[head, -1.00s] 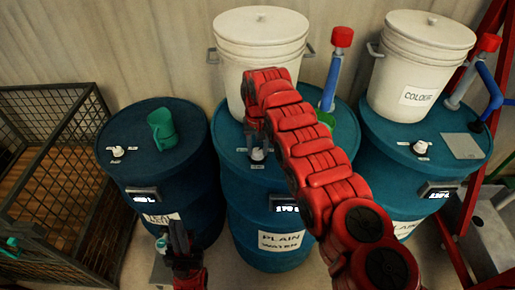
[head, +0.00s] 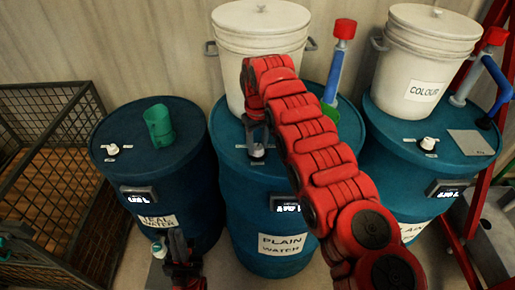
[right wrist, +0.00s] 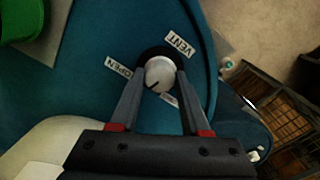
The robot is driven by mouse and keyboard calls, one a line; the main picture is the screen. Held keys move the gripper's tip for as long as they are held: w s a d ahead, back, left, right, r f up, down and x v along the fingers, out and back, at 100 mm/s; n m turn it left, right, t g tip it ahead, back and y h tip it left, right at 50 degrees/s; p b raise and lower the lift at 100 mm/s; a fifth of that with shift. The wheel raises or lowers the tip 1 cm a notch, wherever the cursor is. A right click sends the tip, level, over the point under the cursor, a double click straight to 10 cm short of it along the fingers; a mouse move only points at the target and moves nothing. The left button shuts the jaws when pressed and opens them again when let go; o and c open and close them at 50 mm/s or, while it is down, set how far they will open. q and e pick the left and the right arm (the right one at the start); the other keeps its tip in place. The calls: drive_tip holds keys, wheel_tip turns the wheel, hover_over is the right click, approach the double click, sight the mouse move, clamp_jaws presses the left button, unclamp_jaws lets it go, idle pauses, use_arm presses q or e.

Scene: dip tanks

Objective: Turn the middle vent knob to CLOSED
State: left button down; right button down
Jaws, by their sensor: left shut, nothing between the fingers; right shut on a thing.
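The middle vent knob (right wrist: 159,73) is a round pale knob with a dark pointer mark, on top of the middle blue drum (head: 228,160) labelled PLAIN WATER. In the right wrist view its mark points down and to the left. An OPEN label (right wrist: 118,75) lies to its left and a VENT label (right wrist: 179,44) to its upper right. My right gripper (right wrist: 160,80) is shut on the knob, one finger on each side. My left gripper (head: 177,242) is shut and empty, low in front of the left drum.
The right drum (head: 390,150) holds a COLOUR bucket (head: 423,85). A wire cage (head: 45,85) stands left.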

drive_tip(key=n, duration=0.5)
drive_tip(key=shift+n, duration=0.3)
drive_tip(key=n, duration=0.5)
drive_tip(key=shift+n, duration=0.7)
drive_tip(key=shift+c, duration=1.8)
unclamp_jaws()
